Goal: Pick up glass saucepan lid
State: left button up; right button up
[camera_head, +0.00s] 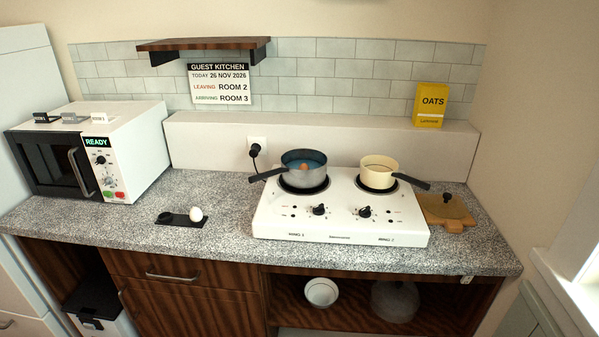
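A round, see-through lid (454,209) with a small dark knob lies on a wooden board (456,225) at the right end of the counter, beside the hob. It looks like the glass saucepan lid. The cream saucepan (378,174) stands uncovered on the right hotplate, its dark handle reaching right toward the lid. Neither of my grippers is in view.
The white two-plate hob (340,226) fills the counter's right half. A microwave (90,152) stands left; an egg (196,214) sits in a black holder. A yellow oats box (430,105) stands on the ledge. A bowl (321,292) and grey domed item (394,300) are below.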

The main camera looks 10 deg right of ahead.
aim_at(444, 205)
jog(key=z, duration=1.35)
